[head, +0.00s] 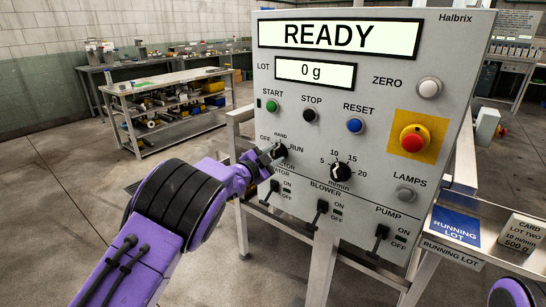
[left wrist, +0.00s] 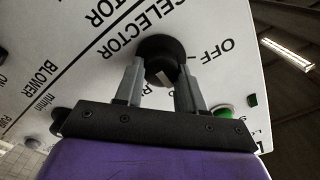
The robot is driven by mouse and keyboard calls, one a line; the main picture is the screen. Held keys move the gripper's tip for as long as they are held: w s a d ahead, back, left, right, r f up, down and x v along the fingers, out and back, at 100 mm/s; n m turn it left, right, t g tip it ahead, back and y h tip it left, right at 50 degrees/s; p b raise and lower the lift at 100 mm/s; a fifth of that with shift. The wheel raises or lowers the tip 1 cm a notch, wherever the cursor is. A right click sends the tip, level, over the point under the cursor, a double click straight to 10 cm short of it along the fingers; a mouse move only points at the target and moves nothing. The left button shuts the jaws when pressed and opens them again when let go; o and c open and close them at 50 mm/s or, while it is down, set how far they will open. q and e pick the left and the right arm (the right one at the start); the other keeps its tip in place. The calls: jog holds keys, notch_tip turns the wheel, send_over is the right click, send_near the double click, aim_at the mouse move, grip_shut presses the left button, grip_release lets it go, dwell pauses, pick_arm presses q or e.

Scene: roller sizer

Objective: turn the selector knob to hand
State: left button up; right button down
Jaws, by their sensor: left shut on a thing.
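The selector knob (head: 281,150) is a small black knob on the lower left of the grey panel (head: 375,130). OFF is to its left, HAND above and RUN to its right. My left gripper (head: 272,153) is at the knob from the left. In the left wrist view the gripper (left wrist: 160,76) is shut on the round black knob (left wrist: 160,48), one finger on each side. A pale mark on the knob points downward between the fingers there; which label it faces is unclear. Only a purple part of my right arm shows at the lower right.
A speed dial (head: 340,171) sits right of the knob. Below are the blower switch (head: 322,206) and pump switch (head: 381,232). START (head: 272,106), STOP (head: 310,115) and RESET (head: 355,125) are above. A red emergency button (head: 413,139) is at the right. The display (head: 339,36) reads READY.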

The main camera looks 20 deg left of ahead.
pick_arm(q)
jog(key=o, duration=1)
jog(key=shift+o, duration=0.2)
jog(key=b+v, duration=0.2)
jog(key=v, duration=0.8)
jog(key=shift+s+b, duration=0.3)
jog(key=shift+a, duration=0.15)
